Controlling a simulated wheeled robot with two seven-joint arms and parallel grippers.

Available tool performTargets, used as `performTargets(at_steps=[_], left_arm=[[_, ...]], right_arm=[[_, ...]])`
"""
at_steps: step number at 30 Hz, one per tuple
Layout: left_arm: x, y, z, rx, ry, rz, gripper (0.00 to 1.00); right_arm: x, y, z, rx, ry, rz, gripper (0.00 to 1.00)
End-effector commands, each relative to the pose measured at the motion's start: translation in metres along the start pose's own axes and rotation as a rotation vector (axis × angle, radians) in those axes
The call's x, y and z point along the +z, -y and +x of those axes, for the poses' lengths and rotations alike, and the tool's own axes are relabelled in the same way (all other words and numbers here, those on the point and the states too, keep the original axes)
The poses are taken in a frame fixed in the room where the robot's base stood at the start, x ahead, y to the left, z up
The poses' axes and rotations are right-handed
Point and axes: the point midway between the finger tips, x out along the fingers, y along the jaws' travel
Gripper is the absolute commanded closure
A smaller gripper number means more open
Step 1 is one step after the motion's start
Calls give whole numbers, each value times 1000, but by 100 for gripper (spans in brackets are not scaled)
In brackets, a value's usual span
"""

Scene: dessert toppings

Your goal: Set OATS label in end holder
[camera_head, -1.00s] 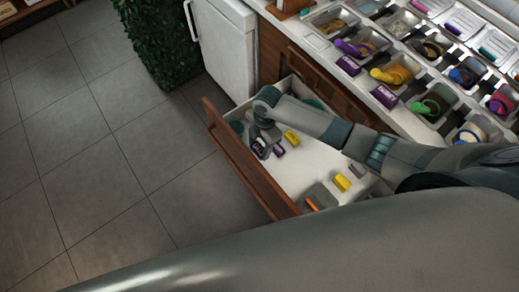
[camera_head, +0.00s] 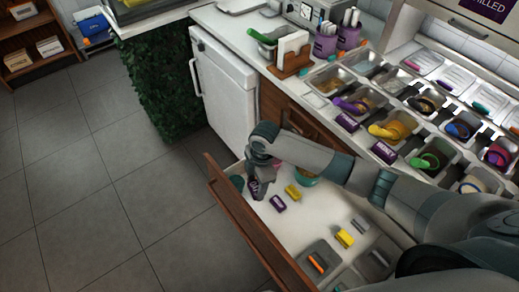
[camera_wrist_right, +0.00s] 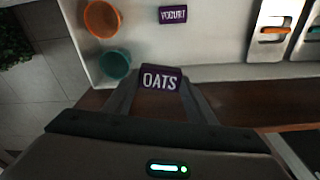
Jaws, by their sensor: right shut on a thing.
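The purple OATS label (camera_wrist_right: 161,78) is between the fingers of my right gripper (camera_wrist_right: 160,92) in the right wrist view, its white lettering facing the camera. In the head view my right gripper (camera_head: 256,184) is shut on this label over the far-left part of the open drawer. Its fingertips are small and partly hidden there. On the counter's front edge a pale square plate (camera_head: 316,100) lies left of two standing purple labels; I cannot tell whether it is the end holder. My left gripper is not in view.
The wrist view shows a YOGURT label (camera_wrist_right: 173,14). Topping bins line the counter, with a wooden napkin holder (camera_head: 290,66) left of them.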

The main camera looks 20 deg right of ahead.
Motion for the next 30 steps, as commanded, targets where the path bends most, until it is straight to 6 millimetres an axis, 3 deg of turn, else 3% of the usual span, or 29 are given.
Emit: performTargets(at_steps=[1,6,13,20,30], left_arm=[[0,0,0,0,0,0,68],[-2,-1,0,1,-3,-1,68],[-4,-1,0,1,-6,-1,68],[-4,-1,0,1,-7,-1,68],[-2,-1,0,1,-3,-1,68]], right_arm=[[-1,-11,-19,16,2,48,71],[-6,-29,-76,42,2,261,71],[-10,-39,-152,78,1,561,71],[-9,-31,-220,115,0,865,71],[4,3,-306,171,-2,1333,71]])
